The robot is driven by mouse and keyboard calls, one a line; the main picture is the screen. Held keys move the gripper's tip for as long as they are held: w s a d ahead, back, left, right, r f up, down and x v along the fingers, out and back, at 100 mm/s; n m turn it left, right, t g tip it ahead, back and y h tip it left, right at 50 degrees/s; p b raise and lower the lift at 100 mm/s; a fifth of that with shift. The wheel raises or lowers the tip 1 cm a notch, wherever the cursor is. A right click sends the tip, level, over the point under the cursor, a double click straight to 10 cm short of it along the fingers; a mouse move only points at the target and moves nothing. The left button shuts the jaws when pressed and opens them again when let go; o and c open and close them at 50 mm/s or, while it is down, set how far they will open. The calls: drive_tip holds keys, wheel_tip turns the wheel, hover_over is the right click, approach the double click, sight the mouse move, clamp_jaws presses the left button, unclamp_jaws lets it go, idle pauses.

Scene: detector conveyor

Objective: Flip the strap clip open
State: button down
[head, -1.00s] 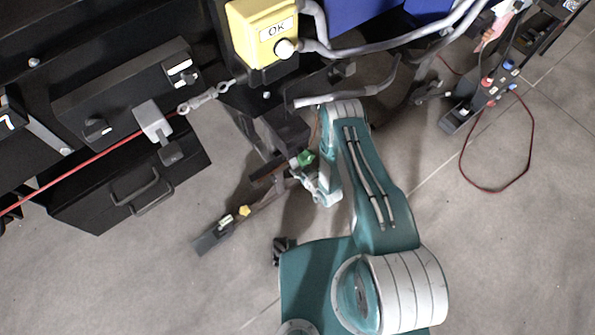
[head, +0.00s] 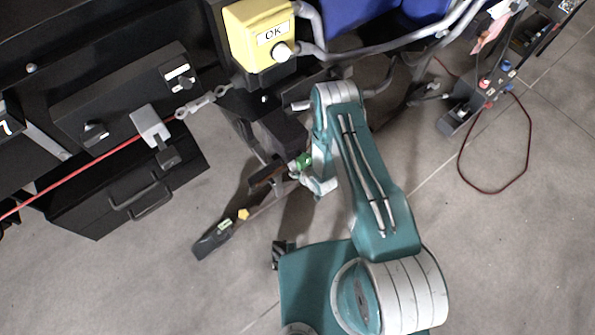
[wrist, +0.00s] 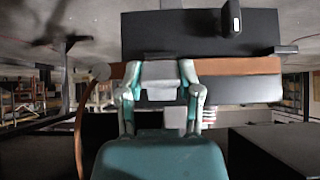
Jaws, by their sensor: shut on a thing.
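A brown strap (wrist: 235,66) runs across the wrist view against a dark panel. A dark strap clip (wrist: 160,57) sits on it in the middle, between my fingertips. My gripper (wrist: 159,70) is shut on the clip, with one finger at each side of it. The fingers and the pale block between them hide the clip's near side, so I cannot tell if its flap is lifted. In the head view, my gripper (head: 285,172) is at the brown strap piece (head: 264,173), low beside the dark frame; the clip is too small to make out there.
A yellow OK button box (head: 258,40) and grey rails stand above my arm. A black case (head: 120,200) and a red cord (head: 75,170) are at left. A cable box (head: 465,112) with a red cable is at right. Floor is clear at lower left and right.

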drive_tip(key=shift+c, duration=1.4)
unclamp_jaws()
drive_tip(key=shift+w+a, duration=0.1)
drive_tip(key=shift+w, duration=0.05)
drive_tip(key=shift+r, duration=0.1)
drive_tip(key=v, duration=1.2)
